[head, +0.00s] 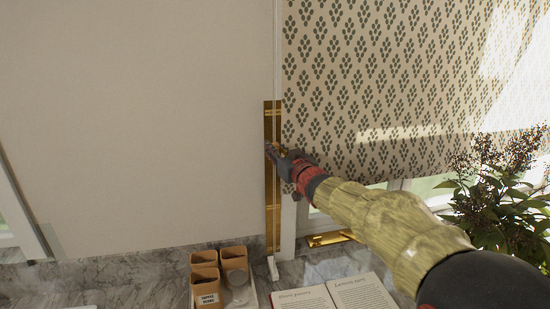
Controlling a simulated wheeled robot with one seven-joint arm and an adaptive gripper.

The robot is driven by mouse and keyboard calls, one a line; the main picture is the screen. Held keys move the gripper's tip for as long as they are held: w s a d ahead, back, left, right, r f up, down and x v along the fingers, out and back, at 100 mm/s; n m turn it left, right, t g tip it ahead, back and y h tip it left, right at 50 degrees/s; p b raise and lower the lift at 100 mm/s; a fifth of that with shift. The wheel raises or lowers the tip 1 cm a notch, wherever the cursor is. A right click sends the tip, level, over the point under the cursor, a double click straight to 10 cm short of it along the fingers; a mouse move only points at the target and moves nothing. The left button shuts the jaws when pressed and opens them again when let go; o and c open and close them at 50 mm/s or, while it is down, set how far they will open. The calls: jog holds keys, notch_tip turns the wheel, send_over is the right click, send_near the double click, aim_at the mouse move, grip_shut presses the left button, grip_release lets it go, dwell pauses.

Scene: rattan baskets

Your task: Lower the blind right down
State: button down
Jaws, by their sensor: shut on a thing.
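The patterned blind (370,80), cream with dark leaf-like clusters, hangs over the window at upper right. Its lower edge is above the sill, and a strip of window shows beneath it. A thin pale cord (277,60) runs down along the blind's left side. A small white piece (272,268) shows low down on the same line, near the counter. My gripper (273,151) is at the blind's left edge, shut on the cord; the fingers are small and dark here, and the grip itself is partly hidden. My arm reaches in from the lower right, covering part of the window.
A gold vertical strip (272,215) stands behind my gripper. A leafy plant (500,195) is close to my arm at right. The wall at left is clear.

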notch_tip(320, 180, up, 11)
jog(key=p, duration=0.6)
jog(key=shift+f+p, duration=0.1)
jog(key=shift+p, duration=0.25)
jog(key=c, duration=2.1)
grip_release()
jog(key=o, duration=0.4)
jog(key=shift+f, duration=0.15)
jog(key=shift+o, duration=0.2)
jog(key=v, duration=1.2)
